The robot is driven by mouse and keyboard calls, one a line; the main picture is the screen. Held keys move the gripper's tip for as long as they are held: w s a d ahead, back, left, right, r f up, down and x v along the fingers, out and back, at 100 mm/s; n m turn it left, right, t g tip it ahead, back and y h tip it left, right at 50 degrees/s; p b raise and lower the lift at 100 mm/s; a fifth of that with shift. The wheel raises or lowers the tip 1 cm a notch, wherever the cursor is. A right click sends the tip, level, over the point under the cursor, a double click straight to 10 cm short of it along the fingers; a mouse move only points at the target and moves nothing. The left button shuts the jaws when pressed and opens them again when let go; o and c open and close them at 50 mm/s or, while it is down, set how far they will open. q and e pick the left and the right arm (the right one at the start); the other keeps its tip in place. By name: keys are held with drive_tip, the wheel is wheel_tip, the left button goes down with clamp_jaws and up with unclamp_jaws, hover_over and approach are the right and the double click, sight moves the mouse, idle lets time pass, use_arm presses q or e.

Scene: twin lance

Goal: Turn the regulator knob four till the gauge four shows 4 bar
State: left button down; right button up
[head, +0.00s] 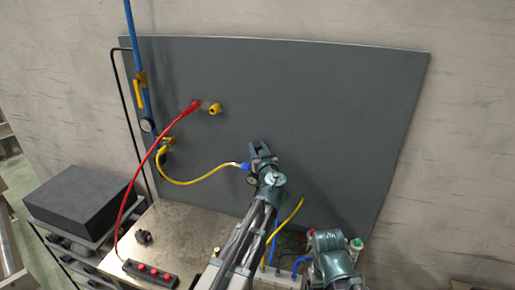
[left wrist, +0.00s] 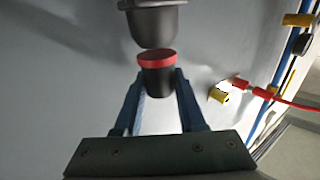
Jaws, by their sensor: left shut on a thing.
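In the left wrist view a black knob with a red ring (left wrist: 157,60) sits between the fingers of my left gripper (left wrist: 160,82), which is shut on it. A dark rounded body (left wrist: 155,25) lies just beyond the knob, in line with it. In the head view my left gripper (head: 262,150) is up against the grey panel (head: 330,110), right of the blue end of a yellow hose. The knob is hidden there by the gripper and wrist. No gauge dial or number can be read. My right arm shows at the lower right, but its fingers cannot be made out.
A red hose (head: 139,185) and a yellow hose (head: 203,181) hang across the panel's left side. A blue pipe (head: 131,30) with a yellow valve handle (head: 138,92) runs down the left edge. A power strip (head: 150,273) lies on the bench. The panel's upper right is clear.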

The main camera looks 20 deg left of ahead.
use_arm(q)
drive_tip(key=shift+m+h, duration=0.3)
drive_tip(key=shift+h, duration=0.2)
drive_tip(key=m+h, duration=0.1)
drive_tip(key=t+h, duration=0.1)
drive_tip(key=shift+s+a+m+h, duration=0.1)
drive_tip(key=shift+a+m+h, duration=0.05)
drive_tip(key=shift+m+h, duration=0.2)
drive_tip(key=shift+m+t+h, duration=0.25)
drive_tip(key=shift+m+h, duration=1.1)
drive_tip(key=shift+h, duration=0.65)
drive_tip(key=shift+m+t+h, duration=0.25)
drive_tip(key=shift+m+h, duration=1.05)
drive_tip(key=shift+h, duration=0.95)
drive_tip(key=shift+c, duration=2.4)
unclamp_jaws()
drive_tip(key=s+a, duration=0.2)
drive_tip(key=s, duration=1.1)
drive_tip(key=shift+s+a, duration=0.2)
drive_tip(key=shift+w, duration=0.1)
